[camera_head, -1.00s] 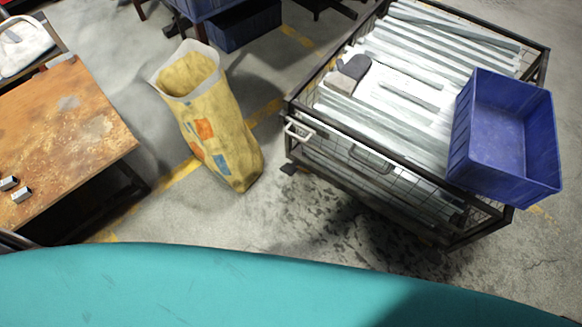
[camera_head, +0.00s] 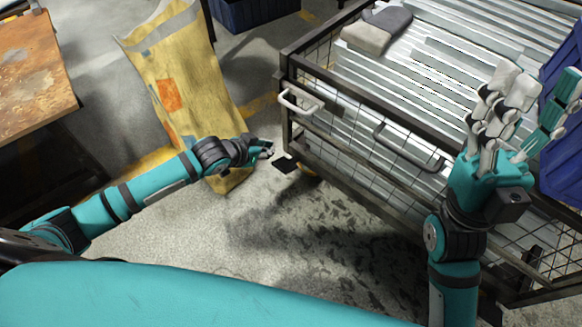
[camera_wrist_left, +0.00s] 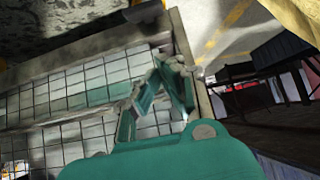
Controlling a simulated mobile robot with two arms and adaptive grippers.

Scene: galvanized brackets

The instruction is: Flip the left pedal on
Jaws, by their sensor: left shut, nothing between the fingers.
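The left pedal is a small dark plate (camera_head: 285,164) low at the near left corner of the wire-mesh cart (camera_head: 350,150), close to the floor. My left gripper (camera_head: 266,150) is shut and empty, just left of the pedal in the head view. I cannot tell whether it touches the pedal. Its fingers (camera_wrist_left: 160,92) show in the wrist view in front of the cart's mesh side (camera_wrist_left: 85,85); the pedal is not clear there. My right gripper (camera_head: 525,110) is raised over the cart's right part, fingers spread, with nothing visible in it.
The cart holds long galvanized metal strips (camera_head: 440,75) and grey blocks (camera_head: 375,30). Handles (camera_head: 300,102) stick out from its near side. A yellow sack (camera_head: 190,75) stands behind my left arm. A blue crate (camera_head: 562,165) is at the right. Stained concrete floor lies in front.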

